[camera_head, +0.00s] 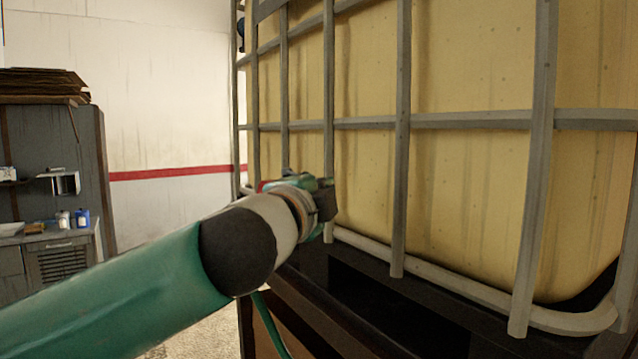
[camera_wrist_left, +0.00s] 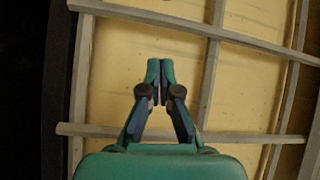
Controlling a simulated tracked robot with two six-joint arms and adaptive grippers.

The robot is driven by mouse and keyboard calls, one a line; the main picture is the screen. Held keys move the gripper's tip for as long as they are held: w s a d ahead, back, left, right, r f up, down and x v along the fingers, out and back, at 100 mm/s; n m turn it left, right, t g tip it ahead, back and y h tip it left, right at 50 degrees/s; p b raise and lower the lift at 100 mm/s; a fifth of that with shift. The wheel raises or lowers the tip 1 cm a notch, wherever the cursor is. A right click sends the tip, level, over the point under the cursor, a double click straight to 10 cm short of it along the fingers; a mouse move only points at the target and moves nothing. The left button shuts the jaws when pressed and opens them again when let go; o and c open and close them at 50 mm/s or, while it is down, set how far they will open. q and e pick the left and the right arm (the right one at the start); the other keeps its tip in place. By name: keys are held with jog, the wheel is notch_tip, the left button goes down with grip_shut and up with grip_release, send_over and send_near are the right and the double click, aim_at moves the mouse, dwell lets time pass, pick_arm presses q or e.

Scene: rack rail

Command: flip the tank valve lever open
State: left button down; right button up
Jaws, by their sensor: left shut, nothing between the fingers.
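The tank (camera_head: 470,70) is a large yellowish container inside a grey metal cage on a dark base. It fills the right of the head view, and its yellow wall (camera_wrist_left: 120,60) is behind the bars in the left wrist view. My left arm comes in from the lower left. My left gripper (camera_head: 322,196) is close to the cage bars, partly hidden by its own wrist. In the wrist view the left gripper (camera_wrist_left: 160,64) is shut with its fingertips together and nothing between them. I cannot make out the valve lever in either view. My right gripper is not in view.
Cage bars (camera_head: 403,130) run up and across in front of the tank wall. A cabinet (camera_head: 60,255) with small bottles and a pile of flat brown sheets (camera_head: 42,84) stands at the far left. A green hose (camera_head: 272,325) hangs below my wrist.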

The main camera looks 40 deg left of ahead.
aim_at(345, 170)
pick_arm(q)
jog(key=p+x, duration=0.2)
jog(key=x, duration=0.3)
jog(key=p+x, duration=0.2)
jog(key=x, duration=0.2)
jog(key=shift+w+a+r, duration=0.15)
jog(key=shift+w+r, duration=0.1)
jog(key=shift+w, duration=0.1)
jog(key=s+a, duration=0.1)
jog(key=s+a+f, duration=0.1)
jog(key=a, duration=0.1)
jog(key=shift+s, duration=0.25)
